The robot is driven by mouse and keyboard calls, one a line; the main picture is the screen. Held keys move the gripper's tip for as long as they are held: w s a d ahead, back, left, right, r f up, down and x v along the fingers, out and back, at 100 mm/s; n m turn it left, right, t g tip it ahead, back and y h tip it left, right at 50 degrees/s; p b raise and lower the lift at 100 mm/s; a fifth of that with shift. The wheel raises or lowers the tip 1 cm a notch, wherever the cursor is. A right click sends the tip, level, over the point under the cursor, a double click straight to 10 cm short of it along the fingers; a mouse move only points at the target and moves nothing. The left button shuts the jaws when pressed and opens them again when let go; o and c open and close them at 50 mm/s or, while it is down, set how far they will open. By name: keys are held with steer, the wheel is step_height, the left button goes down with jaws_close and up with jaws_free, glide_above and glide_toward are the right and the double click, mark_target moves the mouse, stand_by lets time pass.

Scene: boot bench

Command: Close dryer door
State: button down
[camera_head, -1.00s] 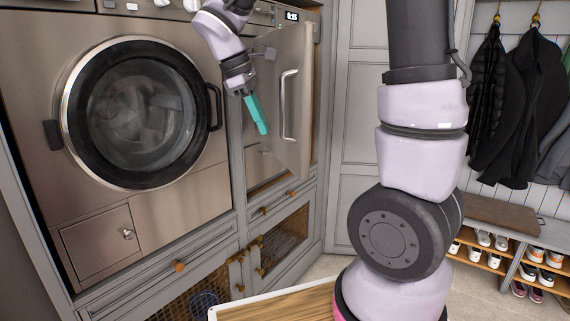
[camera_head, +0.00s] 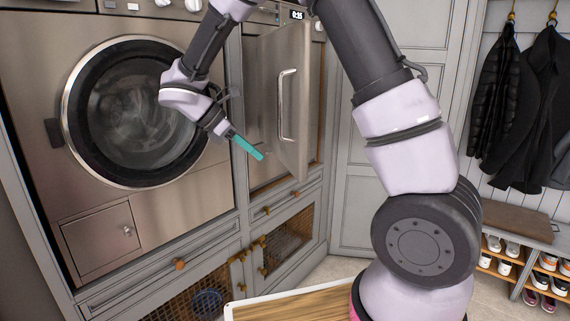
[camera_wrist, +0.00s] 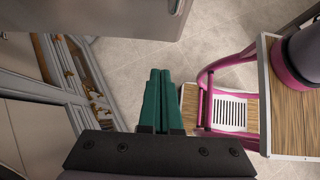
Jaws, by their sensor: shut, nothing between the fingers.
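The dryer door (camera_head: 297,110) is a flat metallic panel with a vertical bar handle (camera_head: 284,104). It stands open, swung out from the cabinet to the right of the round-windowed washer. In the wrist view the lower part of a metallic panel, likely this door (camera_wrist: 140,18), shows at the top. My gripper (camera_head: 260,156) has teal fingers, shut and empty. It is in front of the opening, left of and below the handle, with a visible gap to it in the picture. In the wrist view my shut fingers (camera_wrist: 158,85) point over the floor. The dryer's inside is mostly hidden.
The washer (camera_head: 135,110) with its round window is at the left. Drawers and mesh-fronted cabinets (camera_head: 287,240) lie below. Coats (camera_head: 520,100) and a shoe bench (camera_head: 515,225) are at the right. Tiled floor (camera_wrist: 225,40) is clear beside the cabinets.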

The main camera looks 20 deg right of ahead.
mark_target(294, 170)
steer(key=d+f, duration=0.1)
steer(key=d, duration=0.1)
steer(key=d+f, duration=0.2)
steer(key=d, duration=0.1)
steer(key=d+f, duration=0.1)
steer(key=d, duration=0.1)
steer(key=shift+w+d+f, duration=0.15)
steer(key=shift+w+d, duration=0.1)
steer(key=shift+d, duration=0.4)
steer(key=shift+d, duration=0.15)
